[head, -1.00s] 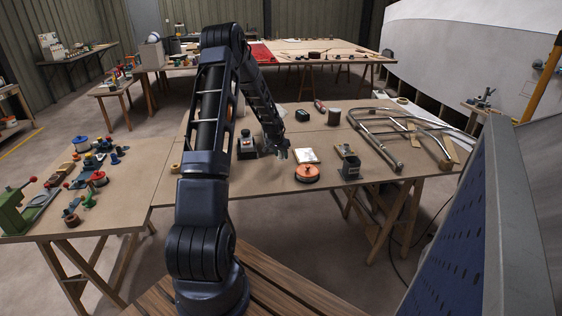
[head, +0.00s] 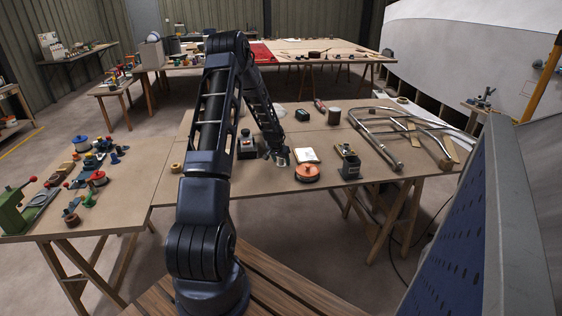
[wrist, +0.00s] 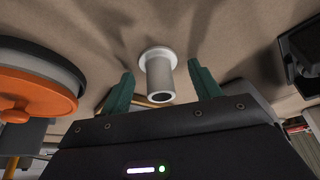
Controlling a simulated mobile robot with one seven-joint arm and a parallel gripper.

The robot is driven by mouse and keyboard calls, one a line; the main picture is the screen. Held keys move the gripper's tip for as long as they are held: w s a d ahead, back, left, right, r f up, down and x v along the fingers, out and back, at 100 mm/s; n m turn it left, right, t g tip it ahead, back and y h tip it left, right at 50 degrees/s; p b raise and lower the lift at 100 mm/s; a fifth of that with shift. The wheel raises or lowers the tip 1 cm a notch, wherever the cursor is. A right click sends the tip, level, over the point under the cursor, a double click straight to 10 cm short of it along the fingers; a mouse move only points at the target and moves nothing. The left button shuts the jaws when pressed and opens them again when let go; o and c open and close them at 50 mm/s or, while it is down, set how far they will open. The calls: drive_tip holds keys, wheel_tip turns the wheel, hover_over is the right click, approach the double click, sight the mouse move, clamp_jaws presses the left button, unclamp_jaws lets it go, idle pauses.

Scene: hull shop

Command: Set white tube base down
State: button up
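The white tube base (wrist: 159,76) shows in the wrist view as a short pale tube with a wide round flange at its far end. The flange appears to rest on the brown tabletop, and the tube's open end faces my camera. My gripper (wrist: 161,70) has its two green fingers on either side of the tube, with a visible gap on both sides, so it is open and not holding it. In the head view my gripper (head: 278,158) is low over the middle of the workbench; the tube is mostly hidden or too small to make out there.
An orange round item (head: 307,172) is just right of my gripper, with a white pad (head: 306,155) behind it. A dark holder (head: 350,167) and bent metal tubing (head: 400,135) are further right.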

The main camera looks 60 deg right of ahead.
drive_tip(key=v, duration=1.2)
drive_tip(key=shift+r, duration=0.2)
drive_tip(key=w+a+r+n+t+y, duration=0.1)
drive_tip(key=w+a+r+n, duration=0.1)
drive_tip(key=w+a+r, duration=0.6)
drive_tip(key=w+a+r+n+t, duration=0.1)
drive_tip(key=w+a+r+n, duration=0.1)
drive_tip(key=w+a+r, duration=0.6)
drive_tip(key=a+r+n+t+y, duration=0.1)
drive_tip(key=a+r+n, duration=0.15)
drive_tip(key=a, duration=0.75)
drive_tip(key=a+r+n+y, duration=0.1)
drive_tip(key=a+r, duration=0.3)
drive_tip(key=a, duration=0.7)
drive_tip(key=s+a+r+n+t, duration=0.1)
drive_tip(key=s+a+r+n, duration=0.2)
drive_tip(key=a, duration=0.6)
drive_tip(key=s+a+r+n, duration=0.2)
drive_tip(key=s+a+r, duration=0.2)
drive_tip(key=a, duration=0.6)
drive_tip(key=s+a+n+y, duration=0.1)
drive_tip(key=s+a+n, duration=0.3)
drive_tip(key=s+a, duration=0.7)
drive_tip(key=shift+s+a+y, duration=0.3)
drive_tip(key=shift+s+a, duration=0.1)
drive_tip(key=shift+s, duration=0.55)
